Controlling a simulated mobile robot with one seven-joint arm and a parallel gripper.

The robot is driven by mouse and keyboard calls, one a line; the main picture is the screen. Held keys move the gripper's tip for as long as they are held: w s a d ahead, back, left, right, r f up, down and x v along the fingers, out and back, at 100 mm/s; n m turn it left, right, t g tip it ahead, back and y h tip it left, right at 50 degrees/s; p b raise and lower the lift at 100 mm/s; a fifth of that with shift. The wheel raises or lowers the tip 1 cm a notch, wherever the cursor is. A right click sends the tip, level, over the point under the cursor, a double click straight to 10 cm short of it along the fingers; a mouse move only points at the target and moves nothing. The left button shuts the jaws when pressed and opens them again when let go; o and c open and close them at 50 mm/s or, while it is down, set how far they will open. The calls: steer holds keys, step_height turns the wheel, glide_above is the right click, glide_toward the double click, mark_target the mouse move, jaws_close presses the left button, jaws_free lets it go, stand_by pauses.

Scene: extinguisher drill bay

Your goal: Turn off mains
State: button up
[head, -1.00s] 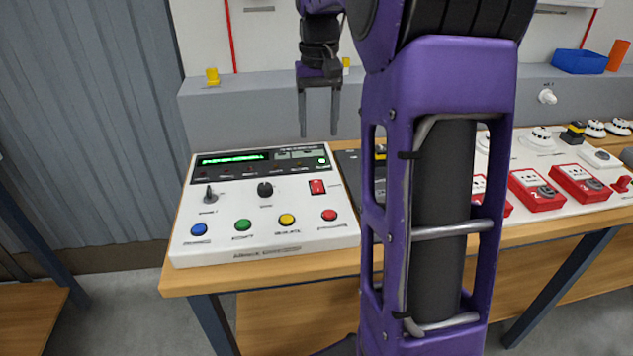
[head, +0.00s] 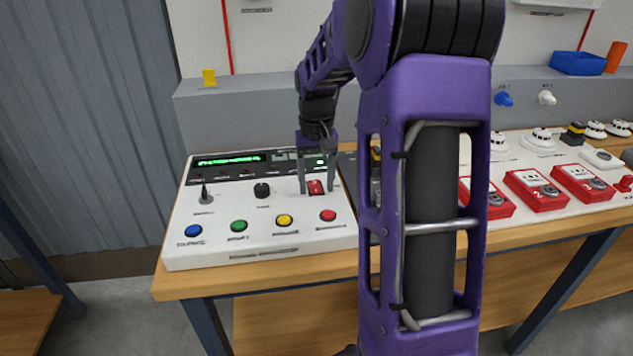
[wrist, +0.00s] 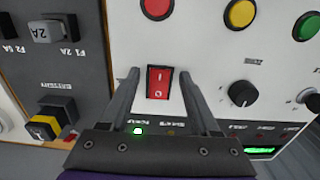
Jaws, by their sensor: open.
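The red mains rocker switch (head: 316,187) sits on the right part of the white control panel (head: 290,236). In the wrist view the red switch (wrist: 159,82) shows I and O marks and lies between my fingers. My gripper (head: 316,188) is open, with one finger on each side of the switch. In the wrist view my gripper (wrist: 159,88) shows a gap between each finger and the switch. A small green light (wrist: 138,131) is lit close to the gripper's base. Whether the fingertips touch the panel cannot be told.
The panel also has a black knob (head: 262,190), a small lever (head: 205,194) and blue, green, yellow and red buttons (head: 328,215). A dark module with a yellow-black switch (wrist: 48,125) adjoins it. Red call points (head: 535,191) stand further right on the bench.

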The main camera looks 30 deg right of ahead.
jaws_close()
steer(key=shift+r+p, duration=0.3)
steer(key=shift+p, duration=0.65)
steer(key=g+p, duration=0.1)
steer(key=p, duration=0.1)
steer(key=shift+w+r+p, duration=0.15)
steer(key=shift+w+p, duration=0.05)
steer(key=shift+p, duration=0.15)
steer(key=shift+w+d+g+y+p, duration=0.15)
steer(key=shift+g+y+p, duration=0.15)
steer(key=shift+g+p, duration=0.55)
steer(key=shift+f+p, duration=0.2)
steer(key=shift+p, duration=0.65)
jaws_free()
